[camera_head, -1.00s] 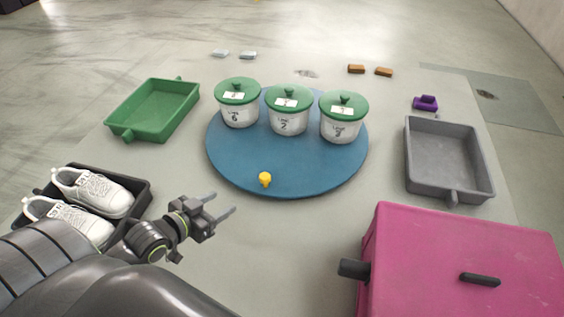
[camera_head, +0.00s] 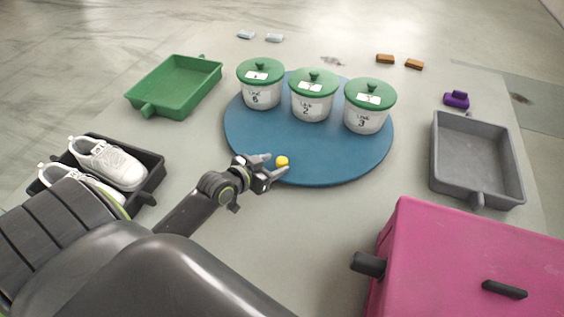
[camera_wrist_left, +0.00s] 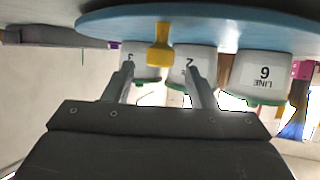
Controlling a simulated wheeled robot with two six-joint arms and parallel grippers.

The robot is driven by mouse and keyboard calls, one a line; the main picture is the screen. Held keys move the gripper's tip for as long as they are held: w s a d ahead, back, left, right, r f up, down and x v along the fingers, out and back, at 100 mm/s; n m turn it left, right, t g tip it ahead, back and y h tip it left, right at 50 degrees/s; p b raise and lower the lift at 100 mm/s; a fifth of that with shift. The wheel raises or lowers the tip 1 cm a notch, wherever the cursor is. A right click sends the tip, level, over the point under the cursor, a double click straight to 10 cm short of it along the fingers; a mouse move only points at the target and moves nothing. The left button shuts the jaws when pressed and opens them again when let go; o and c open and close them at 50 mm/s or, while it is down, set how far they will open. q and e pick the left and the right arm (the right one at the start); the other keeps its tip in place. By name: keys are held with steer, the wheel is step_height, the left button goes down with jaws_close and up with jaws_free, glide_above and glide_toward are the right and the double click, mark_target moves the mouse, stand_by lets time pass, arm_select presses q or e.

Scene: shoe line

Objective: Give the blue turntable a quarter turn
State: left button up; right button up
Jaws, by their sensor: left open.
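The blue turntable (camera_head: 330,160) lies in the middle of the table. Three white pots with green lids stand on its far half, labelled 6 (camera_head: 261,88), 2 (camera_head: 313,98) and 3 (camera_head: 368,108). A small yellow knob (camera_head: 282,161) sits at its near edge. My left gripper (camera_head: 272,168) is open right at the knob. In the left wrist view the picture is upside down; the yellow knob (camera_wrist_left: 159,45) shows ahead, between the directions of the two fingers (camera_wrist_left: 160,80). I cannot tell whether the fingers touch it. My right gripper is not in view.
A green tray (camera_head: 150,108) is at the back left. White shoes (camera_head: 110,160) sit in a black tray (camera_head: 152,180) at the left. A grey tray (camera_head: 437,168) and a pink box (camera_head: 460,250) stand at the right. Small blocks lie along the back. Table is bare before the turntable.

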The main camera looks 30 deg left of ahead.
mark_target(281, 161)
arm_select(q)
steer(key=shift+x, duration=2.2)
jaws_close()
